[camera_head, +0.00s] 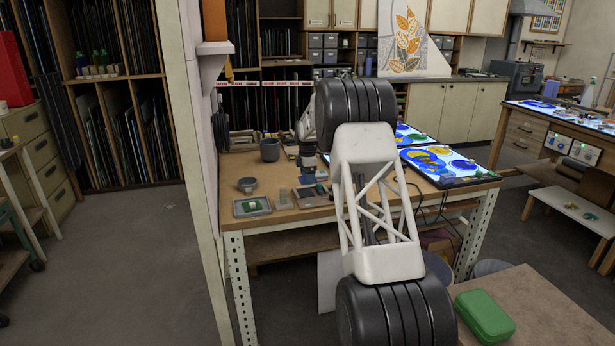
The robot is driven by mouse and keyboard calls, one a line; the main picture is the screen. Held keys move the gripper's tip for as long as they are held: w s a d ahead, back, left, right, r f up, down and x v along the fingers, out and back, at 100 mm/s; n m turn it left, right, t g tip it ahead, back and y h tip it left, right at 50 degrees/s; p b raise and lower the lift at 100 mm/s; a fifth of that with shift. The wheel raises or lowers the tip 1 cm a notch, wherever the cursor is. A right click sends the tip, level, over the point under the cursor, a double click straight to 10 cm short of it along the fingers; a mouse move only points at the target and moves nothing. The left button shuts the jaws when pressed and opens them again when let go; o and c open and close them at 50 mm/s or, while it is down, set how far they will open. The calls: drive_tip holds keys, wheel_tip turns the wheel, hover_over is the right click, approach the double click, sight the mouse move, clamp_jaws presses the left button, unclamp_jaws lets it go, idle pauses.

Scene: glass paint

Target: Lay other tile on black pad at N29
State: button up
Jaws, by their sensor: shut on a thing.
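My gripper (308,166) is low over the workbench, partly hidden behind my arm's large dark joint. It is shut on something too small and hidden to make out. A grey tray (239,211) lies at the front left of the bench with a small pale green piece (250,205) on it. Small blocks (283,197) stand to the right of the tray. A dark flat pad-like thing (304,198) seems to lie just below my gripper; I cannot tell whether a tile is on it. No N29 mark can be read.
A grey bowl (247,185) and a dark pot (270,150) stand on the bench (290,222). A lit panel with coloured glass (476,180) covers its right side, with cables hanging near. A green case (485,316) lies on a brown surface at the front right.

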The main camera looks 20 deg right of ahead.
sight(307, 193)
drive_tip(key=shift+f, duration=2.35)
drive_tip(key=shift+f, duration=0.45)
idle(1.2)
drive_tip(key=o, duration=1)
drive_tip(key=shift+r, duration=0.15)
drive_tip(key=shift+r, duration=2.65)
drive_tip(key=shift+s, duration=0.15)
drive_tip(key=shift+s+a+f, duration=0.3)
drive_tip(key=shift+s+f, duration=0.05)
drive_tip(key=shift+s, duration=0.25)
drive_tip(key=shift+s+a+f, duration=0.35)
drive_tip(key=shift+s+f, duration=0.05)
drive_tip(key=shift+s, duration=0.15)
drive_tip(key=shift+s+a+f, duration=0.3)
drive_tip(key=shift+s+f, duration=0.05)
drive_tip(key=shift+s, duration=0.25)
drive_tip(key=shift+w+d+f, duration=0.25)
drive_tip(key=shift+w+d, duration=0.05)
drive_tip(key=shift+w, duration=2.35)
drive_tip(key=shift+w+d+f, duration=0.25)
drive_tip(key=shift+w, duration=2.4)
drive_tip(key=shift+w+d+f, duration=0.25)
drive_tip(key=shift+w+d, duration=0.05)
drive_tip(key=shift+w, duration=2.35)
